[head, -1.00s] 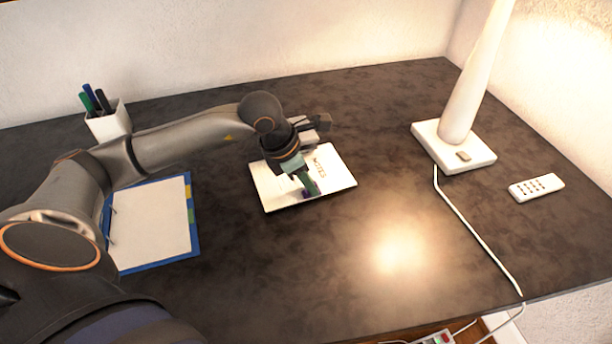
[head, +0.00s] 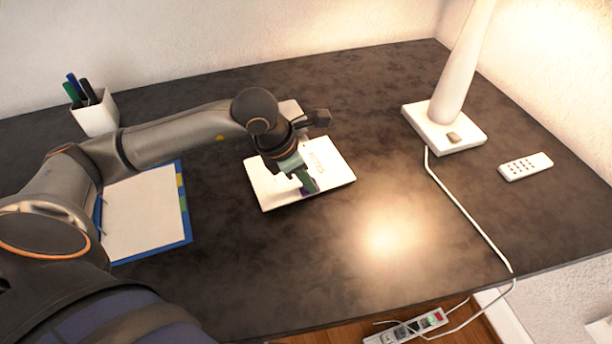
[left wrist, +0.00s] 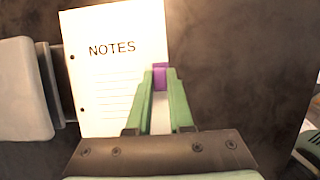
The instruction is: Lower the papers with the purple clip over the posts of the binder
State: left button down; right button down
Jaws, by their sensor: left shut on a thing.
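The papers (head: 333,165) are white sheets with the word NOTES, in the middle of the desk in the head view. They also show in the left wrist view (left wrist: 110,60), with punched holes along their left edge. My left gripper (head: 308,184) is shut on the purple clip (left wrist: 160,78) at the papers' edge. Whether the papers touch the desk is hard to tell. The binder (head: 187,228) lies open at the left, with blue edges, a white page, coloured tabs and posts on its left side, partly behind my arm. My right gripper is not in view.
A white pen cup (head: 97,115) stands at the back left. A lamp (head: 443,135) and a remote control (head: 525,166) are on the right, with a white cable running to the front edge. A power strip (head: 405,328) lies below. The desk between binder and papers is bare.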

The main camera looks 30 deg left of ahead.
pick_arm(q)
jog(key=c, duration=0.7)
grip_release()
jog(key=shift+c, duration=0.2)
jog(key=v, duration=1.2)
jog(key=shift+r+p, duration=0.3)
jog(key=shift+s, duration=0.1)
